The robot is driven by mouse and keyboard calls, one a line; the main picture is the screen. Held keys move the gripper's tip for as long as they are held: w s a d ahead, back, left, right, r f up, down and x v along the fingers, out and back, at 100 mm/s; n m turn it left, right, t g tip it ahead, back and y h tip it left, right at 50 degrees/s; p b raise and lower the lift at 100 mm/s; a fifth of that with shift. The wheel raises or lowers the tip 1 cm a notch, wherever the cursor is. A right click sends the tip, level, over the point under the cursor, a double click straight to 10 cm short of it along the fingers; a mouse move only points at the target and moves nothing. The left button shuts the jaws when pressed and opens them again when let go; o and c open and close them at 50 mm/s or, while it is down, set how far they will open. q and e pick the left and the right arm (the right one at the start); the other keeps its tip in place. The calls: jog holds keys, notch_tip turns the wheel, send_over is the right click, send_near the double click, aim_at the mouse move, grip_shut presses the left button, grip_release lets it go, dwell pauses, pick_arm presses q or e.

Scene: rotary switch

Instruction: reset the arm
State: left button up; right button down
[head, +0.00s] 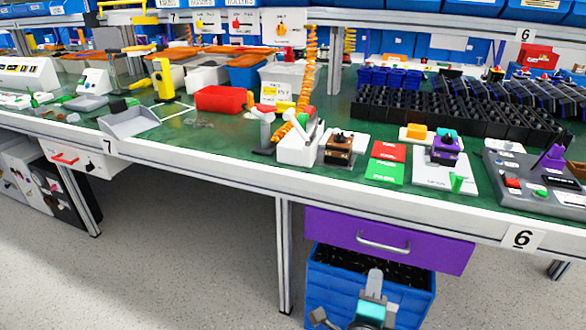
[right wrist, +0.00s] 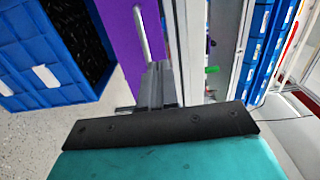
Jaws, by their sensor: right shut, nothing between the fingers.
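My right gripper (head: 376,276) is low in front of the workbench, before a blue crate and just below a purple drawer. It is shut with nothing in it. In the right wrist view its grey fingers (right wrist: 157,84) lie together, pointing toward the drawer side. A brown box with a black knob (head: 339,148) and a purple box with a black knob (head: 446,149) stand on the green bench top, well above the gripper. My left gripper does not show clearly in either view.
The purple drawer (head: 340,230) has a metal handle (head: 384,242) and hangs under the bench edge. The blue crate (head: 330,275) stands below it; it also shows in the wrist view (right wrist: 30,50). A bench leg (head: 284,255) is left of it. Open floor (head: 190,260) lies to the left.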

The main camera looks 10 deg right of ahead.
jog(key=s+a+r+n+t+y, duration=0.3)
jog(key=a+n+y, duration=0.75)
jog(key=n, duration=0.45)
jog(key=s+d+f+n+g+y, duration=0.1)
jog(key=s+f+n+g+y, duration=0.1)
jog(key=s+f+n+g, duration=0.8)
pick_arm(q)
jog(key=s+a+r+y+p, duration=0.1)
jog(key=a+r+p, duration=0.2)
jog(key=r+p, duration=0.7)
jog(key=p, duration=0.4)
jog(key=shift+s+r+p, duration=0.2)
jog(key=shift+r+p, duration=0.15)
pick_arm(e)
jog(key=d+r+n+t+h, duration=0.1)
jog(key=d+r+t, duration=0.1)
jog(key=r, duration=0.9)
jog(key=shift+d+r+n, duration=0.4)
jog(key=shift+d, duration=0.2)
